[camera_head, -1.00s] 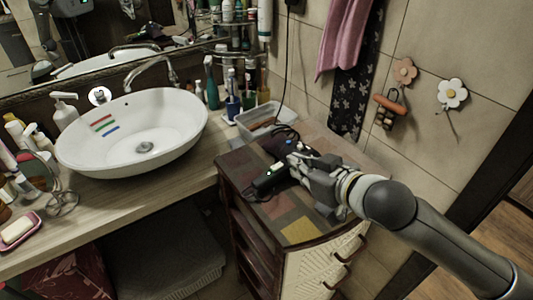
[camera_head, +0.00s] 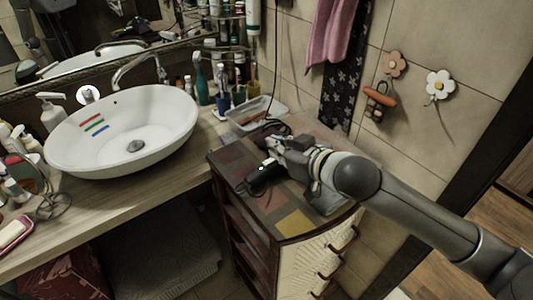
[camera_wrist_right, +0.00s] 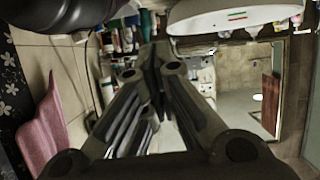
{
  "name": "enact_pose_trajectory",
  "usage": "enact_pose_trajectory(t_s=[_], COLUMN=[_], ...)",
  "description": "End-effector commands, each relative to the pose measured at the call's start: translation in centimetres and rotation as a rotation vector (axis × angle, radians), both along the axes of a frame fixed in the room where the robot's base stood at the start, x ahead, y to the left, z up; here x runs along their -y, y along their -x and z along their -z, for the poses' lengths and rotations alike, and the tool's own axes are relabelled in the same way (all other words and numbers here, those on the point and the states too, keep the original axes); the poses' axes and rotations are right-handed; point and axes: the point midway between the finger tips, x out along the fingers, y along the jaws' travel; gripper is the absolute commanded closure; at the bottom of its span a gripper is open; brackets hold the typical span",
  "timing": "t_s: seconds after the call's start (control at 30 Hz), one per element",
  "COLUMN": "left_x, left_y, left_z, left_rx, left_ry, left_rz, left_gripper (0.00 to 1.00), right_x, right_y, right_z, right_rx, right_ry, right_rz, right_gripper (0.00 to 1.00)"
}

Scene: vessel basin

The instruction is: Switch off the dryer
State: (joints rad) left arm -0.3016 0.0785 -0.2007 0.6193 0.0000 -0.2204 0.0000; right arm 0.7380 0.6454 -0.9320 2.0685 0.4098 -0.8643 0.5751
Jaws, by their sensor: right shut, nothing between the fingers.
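The dryer (camera_head: 262,180) lies on top of the small cabinet (camera_head: 262,205). Its black handle points toward the front left and shows a small green light. Its dark body is partly hidden by my right gripper. My right gripper (camera_head: 272,146) is shut and empty, just behind and above the handle; I cannot tell whether it touches the dryer. In the right wrist view, its fingers (camera_wrist_right: 154,58) meet at the tips, and the dryer cannot be made out there. My left gripper is not in view.
A white basin (camera_head: 125,135) stands on the wooden counter to the left. A clear plastic box (camera_head: 262,112) and several bottles and cups stand behind the cabinet. A pink towel (camera_head: 330,35) and a dark patterned cloth (camera_head: 345,90) hang on the tiled wall.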

Motion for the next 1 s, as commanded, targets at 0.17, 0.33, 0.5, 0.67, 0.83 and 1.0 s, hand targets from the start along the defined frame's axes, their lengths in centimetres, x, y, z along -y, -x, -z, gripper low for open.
enact_pose_trajectory(t_s=[0.17,0.33,0.5,0.67,0.83,1.0], left_x=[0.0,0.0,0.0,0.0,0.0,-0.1], left_y=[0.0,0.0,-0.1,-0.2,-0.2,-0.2], left_z=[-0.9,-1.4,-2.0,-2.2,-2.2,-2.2], left_rx=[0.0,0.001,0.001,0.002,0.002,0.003], left_ry=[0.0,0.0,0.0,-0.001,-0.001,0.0], left_rz=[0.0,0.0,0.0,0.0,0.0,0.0], left_gripper=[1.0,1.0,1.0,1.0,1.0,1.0], right_x=[-1.7,-3.1,-2.6,-2.5,-2.5,-2.5], right_y=[-2.3,-4.2,-3.8,-3.7,-3.7,-3.7], right_z=[1.0,2.0,4.7,5.8,6.2,6.1], right_rx=[-0.001,-0.001,-0.004,-0.001,0.0,-0.001], right_ry=[0.0,0.001,0.003,0.002,0.002,0.001], right_rz=[-0.001,0.0,0.0,-0.001,-0.002,-0.001], right_gripper=[1.0,1.0,1.0,1.0,1.0,1.0])
